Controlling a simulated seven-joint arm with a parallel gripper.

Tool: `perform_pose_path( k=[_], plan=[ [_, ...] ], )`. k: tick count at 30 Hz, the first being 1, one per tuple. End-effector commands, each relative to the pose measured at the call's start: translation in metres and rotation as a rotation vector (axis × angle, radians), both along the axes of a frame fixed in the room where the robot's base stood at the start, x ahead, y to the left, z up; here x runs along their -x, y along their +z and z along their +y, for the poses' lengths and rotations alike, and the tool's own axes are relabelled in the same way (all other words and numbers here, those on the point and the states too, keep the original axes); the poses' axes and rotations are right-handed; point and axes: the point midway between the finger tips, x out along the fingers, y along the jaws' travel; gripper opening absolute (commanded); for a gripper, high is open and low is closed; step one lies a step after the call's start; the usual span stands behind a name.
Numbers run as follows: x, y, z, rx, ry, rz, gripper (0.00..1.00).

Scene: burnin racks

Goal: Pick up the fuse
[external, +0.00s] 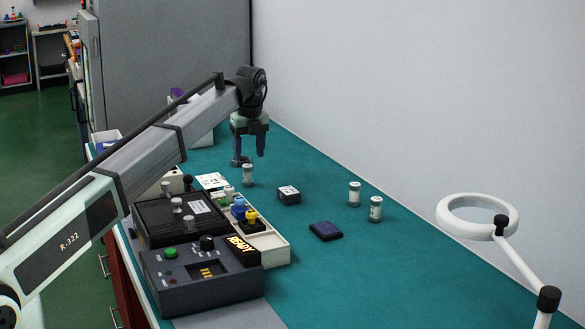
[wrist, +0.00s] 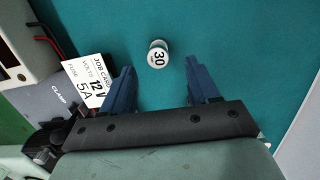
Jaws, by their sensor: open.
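My gripper (external: 249,158) is open and empty above the teal table, fingers pointing down. It also shows in the wrist view (wrist: 160,80), with two blue fingers apart. A small white and grey cylindrical fuse (external: 247,176) stands upright near the gripper in the external view. In the wrist view a fuse (wrist: 158,54) with "30" on its top lies beyond the fingertips, between their lines, untouched. Two similar cylinders, one (external: 354,194) and another (external: 375,209), stand farther right. A job card (wrist: 91,82) reads 12 V and fuse 5A.
A dark tester box (external: 200,280) with a READY display, a black case (external: 165,222) and a white tray (external: 275,247) stand at left. A small dark box (external: 289,195) and a dark blue pad (external: 326,231) lie mid-table. A ring lamp (external: 446,222) stands at right.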

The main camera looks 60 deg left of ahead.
Motion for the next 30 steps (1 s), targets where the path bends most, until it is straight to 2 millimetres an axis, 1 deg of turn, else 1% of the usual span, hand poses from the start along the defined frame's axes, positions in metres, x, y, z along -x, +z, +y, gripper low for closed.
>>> perform_pose_path(
  k=[1,3,11,21,24,29,30],
  plan=[
    [0.000,-0.008,0.001,0.000,0.000,0.000,0.60],
    [0.000,-0.016,0.002,0.000,0.000,0.000,0.60],
    [0.001,-0.029,0.004,-0.001,0.001,0.000,0.60],
    [0.003,-0.069,0.009,-0.001,0.001,-0.001,0.60],
    [0.003,-0.073,0.010,-0.001,0.001,-0.001,0.60],
    [0.003,-0.073,0.010,-0.001,0.001,-0.001,0.60],
    [0.003,-0.073,0.010,-0.001,0.001,-0.001,0.57]
  ],
)
